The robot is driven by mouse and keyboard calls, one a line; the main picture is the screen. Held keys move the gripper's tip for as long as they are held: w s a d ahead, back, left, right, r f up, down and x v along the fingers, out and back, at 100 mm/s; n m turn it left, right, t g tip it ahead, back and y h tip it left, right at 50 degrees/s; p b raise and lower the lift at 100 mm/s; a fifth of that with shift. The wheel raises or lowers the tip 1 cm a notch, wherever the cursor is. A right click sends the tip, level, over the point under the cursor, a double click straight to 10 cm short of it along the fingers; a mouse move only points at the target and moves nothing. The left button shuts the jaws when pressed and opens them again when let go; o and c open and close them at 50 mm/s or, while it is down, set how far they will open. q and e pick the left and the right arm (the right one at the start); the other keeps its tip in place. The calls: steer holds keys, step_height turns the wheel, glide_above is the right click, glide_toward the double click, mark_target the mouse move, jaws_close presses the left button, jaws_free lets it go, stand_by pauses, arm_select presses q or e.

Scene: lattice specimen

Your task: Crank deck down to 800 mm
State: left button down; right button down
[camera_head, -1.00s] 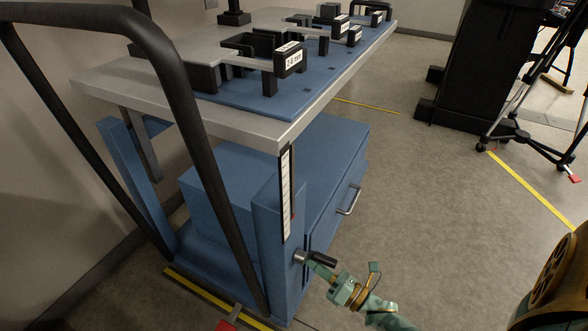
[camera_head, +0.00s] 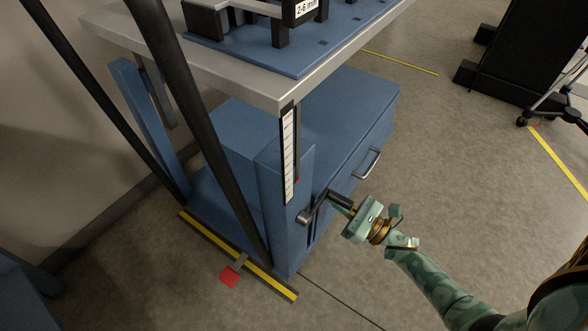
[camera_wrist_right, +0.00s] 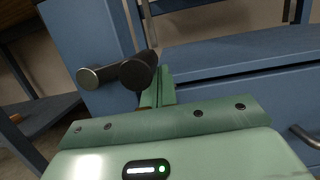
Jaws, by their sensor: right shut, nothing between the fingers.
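The lift cart's deck (camera_head: 240,85) is a grey top over a blue base. A white scale (camera_head: 288,160) with a red mark (camera_head: 297,180) near its lower part runs down the front post. The crank (camera_head: 304,216) has a metal hub on that post, and its black handle (camera_head: 340,199) points up and right of the hub. My right gripper (camera_head: 350,210) is shut and empty, right at the handle's outer end. In the right wrist view its fingers (camera_wrist_right: 158,88) lie beside the black handle (camera_wrist_right: 138,72); contact cannot be told. My left gripper is not in view.
A blue drawer box with a metal handle (camera_head: 367,163) sits right of the post. A black push bar (camera_head: 185,90) rises at the left.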

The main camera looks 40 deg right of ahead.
mark_target(335, 195)
steer(key=shift+d+r+n+y, duration=0.1)
steer(key=shift+r+n+y, duration=0.4)
steer(key=shift+r+n, duration=0.55)
steer(key=n, duration=0.1)
steer(key=r+n+g, duration=0.1)
steer(key=shift+r+n+y, duration=0.1)
steer(key=shift+n+y, duration=0.2)
steer(key=shift+n, duration=0.05)
steer(key=r+n, duration=0.2)
steer(key=n, duration=0.1)
steer(key=shift+s+a+r+g+y, duration=0.1)
steer(key=shift+a+g+y, duration=0.2)
steer(key=shift+a+y, duration=0.1)
steer(key=shift+s+a+r+n, duration=0.15)
steer(key=shift+r+n, duration=0.15)
steer(key=shift+n, duration=0.3)
steer(key=shift+w+a+r+n, duration=0.15)
steer(key=shift+r+n, duration=0.1)
steer(key=shift+n, duration=0.35)
steer(key=shift+s+g, duration=0.1)
steer(key=shift+g, duration=0.2)
